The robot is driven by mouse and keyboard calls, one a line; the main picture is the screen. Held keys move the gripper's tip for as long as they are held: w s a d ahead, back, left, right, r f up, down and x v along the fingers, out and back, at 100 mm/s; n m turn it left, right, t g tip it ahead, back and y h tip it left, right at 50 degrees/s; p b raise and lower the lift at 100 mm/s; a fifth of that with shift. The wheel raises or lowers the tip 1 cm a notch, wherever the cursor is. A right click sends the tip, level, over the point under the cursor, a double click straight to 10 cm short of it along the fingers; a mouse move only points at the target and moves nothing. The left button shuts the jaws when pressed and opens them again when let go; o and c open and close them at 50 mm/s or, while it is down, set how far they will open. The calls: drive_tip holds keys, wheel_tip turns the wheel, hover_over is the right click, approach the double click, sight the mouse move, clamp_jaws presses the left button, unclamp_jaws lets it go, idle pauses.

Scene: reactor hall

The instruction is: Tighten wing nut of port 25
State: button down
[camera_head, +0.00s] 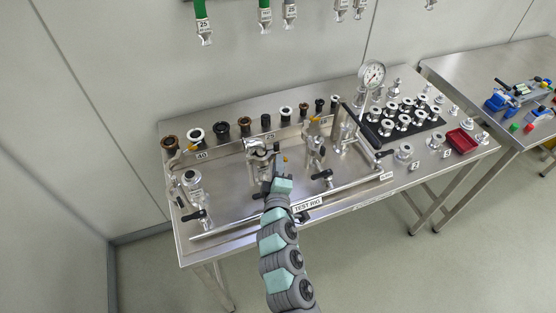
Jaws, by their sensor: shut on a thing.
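The test rig (232,232) stands on the steel table, with ports along its back bar. Port 25 (259,152) is left of the rig's middle and carries a silver clamp; a small label 25 (270,135) is behind it. My gripper (277,165) is at the right side of this clamp, reached from the front by my teal and grey arm. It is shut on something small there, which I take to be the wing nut. The wing nut is mostly hidden by the jaws, and its turn cannot be seen.
Another clamped port (316,150) stands close to the right of my gripper. Black-handled valves (322,175) are on the rig's front. A pressure gauge (372,74) rises at the back. A black tray (402,122) of silver fittings and a red tray (462,142) lie right.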

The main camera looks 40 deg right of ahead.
drive_tip(key=shift+r+m+y+p, duration=0.25)
drive_tip(key=shift+m+y+p, duration=0.05)
drive_tip(key=shift+m+p, duration=0.45)
drive_tip(key=shift+f, duration=0.1)
drive_tip(key=c, duration=1.5)
unclamp_jaws()
drive_tip(key=shift+s, duration=0.15)
drive_tip(key=b+v, duration=0.1)
drive_tip(key=v, duration=0.9)
drive_tip(key=shift+s+a, duration=0.15)
drive_tip(key=shift+a, duration=0.05)
